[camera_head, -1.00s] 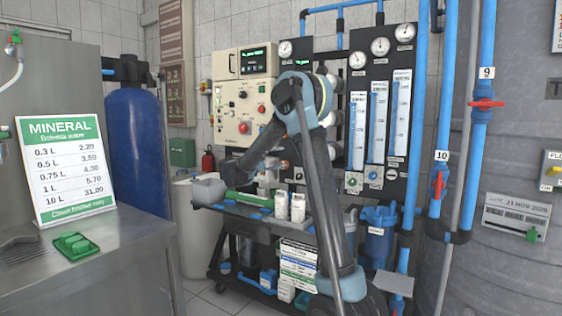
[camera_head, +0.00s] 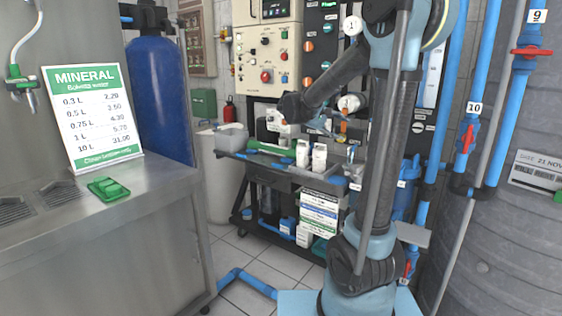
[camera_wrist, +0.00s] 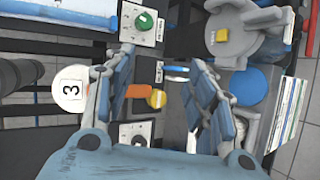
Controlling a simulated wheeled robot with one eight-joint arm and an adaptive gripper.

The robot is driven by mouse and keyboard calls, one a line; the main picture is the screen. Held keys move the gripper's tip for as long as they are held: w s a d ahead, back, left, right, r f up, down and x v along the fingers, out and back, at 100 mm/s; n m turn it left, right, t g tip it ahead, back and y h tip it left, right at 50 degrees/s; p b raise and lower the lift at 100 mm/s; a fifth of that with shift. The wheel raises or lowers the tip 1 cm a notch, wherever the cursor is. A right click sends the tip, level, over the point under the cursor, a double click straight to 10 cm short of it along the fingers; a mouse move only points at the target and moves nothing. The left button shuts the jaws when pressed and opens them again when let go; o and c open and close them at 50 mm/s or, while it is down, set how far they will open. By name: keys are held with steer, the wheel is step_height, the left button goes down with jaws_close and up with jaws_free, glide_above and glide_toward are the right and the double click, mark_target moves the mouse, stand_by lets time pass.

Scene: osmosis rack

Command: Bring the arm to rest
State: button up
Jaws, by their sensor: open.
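My gripper shows in the wrist view (camera_wrist: 160,100) with its two blue-grey fingers apart and nothing between them. In the head view my arm rises on the right and bends over to the left, and my gripper (camera_head: 325,125) is partly hidden behind the arm, in front of the rack panel. I cannot tell from the head view whether it touches anything.
A steel counter (camera_head: 140,200) with a MINERAL price sign (camera_head: 93,115) stands at left. A blue tank (camera_head: 160,95) is behind it. Blue pipes and a grey tank (camera_head: 510,230) are at right.

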steer(key=s+d+f+m+g+y, duration=0.1)
steer(key=s+d+f+m+y, duration=0.15)
steer(key=s+f, duration=0.55)
steer(key=s+d+f+m+g+y, duration=0.1)
steer(key=s+f+g+y, duration=0.15)
steer(key=s, duration=1.05)
steer(key=s+a+f+m+y, duration=0.1)
steer(key=s+a+f+y, duration=0.2)
steer(key=s+f, duration=0.3)
steer(key=s+a+f+m+y, duration=0.1)
steer(key=s+a+f+y, duration=0.2)
steer(key=s+f, duration=0.3)
steer(key=s+a, duration=0.1)
steer(key=s, duration=0.1)
steer(key=shift+s+a+f+y, duration=0.15)
steer(key=shift+s+f+y, duration=0.15)
steer(key=shift+m, duration=0.25)
steer(key=shift+w+f, duration=0.2)
steer(key=shift+w, duration=0.25)
